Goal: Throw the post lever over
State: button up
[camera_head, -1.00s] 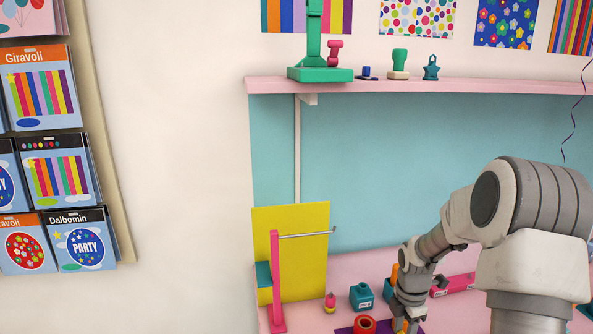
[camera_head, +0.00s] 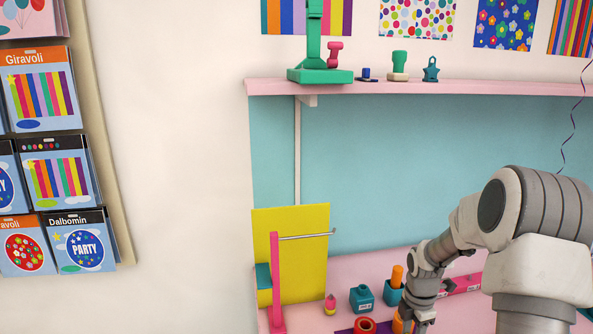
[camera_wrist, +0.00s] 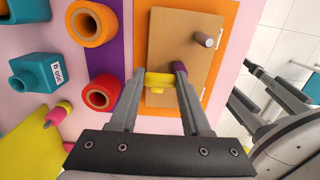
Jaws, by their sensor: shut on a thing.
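In the wrist view, a wooden board (camera_wrist: 172,33) lies on an orange base, with a brown round peg (camera_wrist: 205,40) standing near its upper right. A short yellow bar (camera_wrist: 158,79), which looks like the post lever, spans between the fingertips over the board. My gripper (camera_wrist: 157,77) is shut on this bar, one finger at each end. The bar's mounting is partly hidden by the fingers. In the head view my arm reaches down to the bench's right side, and the board and fingertips are out of sight.
Left of the board are an orange ring-shaped cup (camera_wrist: 90,22), a red-orange cup (camera_wrist: 100,93) and a teal bottle (camera_wrist: 38,72). In the head view a pink stand with a rod (camera_head: 276,285) and a yellow panel (camera_head: 305,217) stand at the bench's left.

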jog(key=shift+d+f, duration=0.25)
jog(key=shift+d, duration=0.2)
jog(key=shift+d+f, duration=0.1)
jog(key=shift+f, duration=0.05)
jog(key=o, duration=1.2)
jog(key=shift+f, duration=0.1)
jog(key=shift+s+d, duration=0.1)
jog(key=shift+s+f, duration=0.1)
jog(key=shift+r+p, duration=0.6)
jog(key=shift+r, duration=0.2)
jog(key=shift+w+a+r+p, duration=0.15)
jog(key=shift+r+p, duration=0.3)
jog(key=shift+r, duration=0.25)
jog(key=shift+w+a+r+p, duration=0.1)
jog(key=shift+r+p, duration=0.35)
jog(key=shift+r, duration=0.25)
